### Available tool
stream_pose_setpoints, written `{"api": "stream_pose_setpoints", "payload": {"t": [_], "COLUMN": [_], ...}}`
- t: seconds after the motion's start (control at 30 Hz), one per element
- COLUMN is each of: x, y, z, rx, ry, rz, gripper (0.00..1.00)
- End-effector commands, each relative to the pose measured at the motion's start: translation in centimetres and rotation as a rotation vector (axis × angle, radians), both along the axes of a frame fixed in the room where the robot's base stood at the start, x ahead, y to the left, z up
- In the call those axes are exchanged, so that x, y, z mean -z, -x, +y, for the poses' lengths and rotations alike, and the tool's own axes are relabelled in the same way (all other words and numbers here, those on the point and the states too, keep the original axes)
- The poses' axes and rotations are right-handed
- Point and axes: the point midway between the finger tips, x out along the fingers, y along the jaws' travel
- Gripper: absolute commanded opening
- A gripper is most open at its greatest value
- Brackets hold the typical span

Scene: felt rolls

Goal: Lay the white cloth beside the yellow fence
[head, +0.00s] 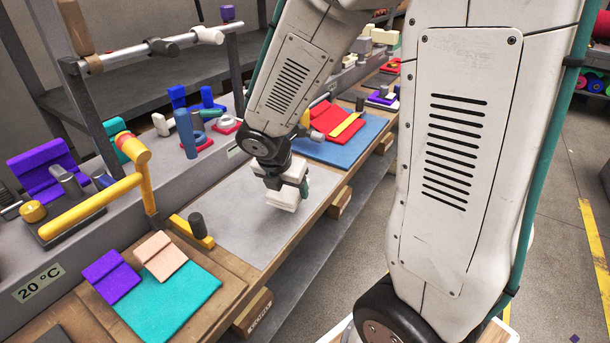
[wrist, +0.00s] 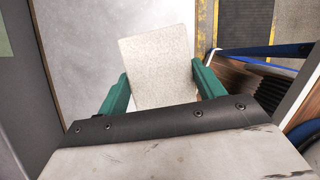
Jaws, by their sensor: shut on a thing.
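My gripper (head: 293,185) is shut on the white cloth (head: 284,198), a pale folded slab, above the grey sheet near the bench's front edge. In the wrist view the cloth (wrist: 158,65) sits between the two green fingers of my gripper (wrist: 160,88). Whether its underside touches the sheet I cannot tell. A low yellow piece (head: 198,238) stands at the sheet's left edge, with a dark grey cylinder by it. Which of these is the fence I cannot tell for sure.
The grey sheet (head: 240,215) is mostly bare. To its left lies a teal cloth (head: 165,300) with purple (head: 110,276) and pink (head: 160,256) pieces. Beyond it, a blue mat (head: 345,143) holds red and yellow pieces. A raised ledge with coloured parts runs behind.

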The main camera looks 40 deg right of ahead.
Motion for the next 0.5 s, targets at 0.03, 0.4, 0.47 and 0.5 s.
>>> {"api": "stream_pose_setpoints", "payload": {"t": [0.03, 0.4, 0.47, 0.5], "x": [0.2, 0.9, 0.9, 0.9], "y": [-0.7, -4.9, -5.1, -5.3], "z": [-1.4, -7.7, -7.9, -8.1], "rx": [0.009, 0.004, 0.004, 0.004], "ry": [0.001, 0.0, 0.0, 0.0], "rz": [0.001, -0.001, -0.001, -0.001], "gripper": [0.36, 0.36, 0.36, 0.36]}}
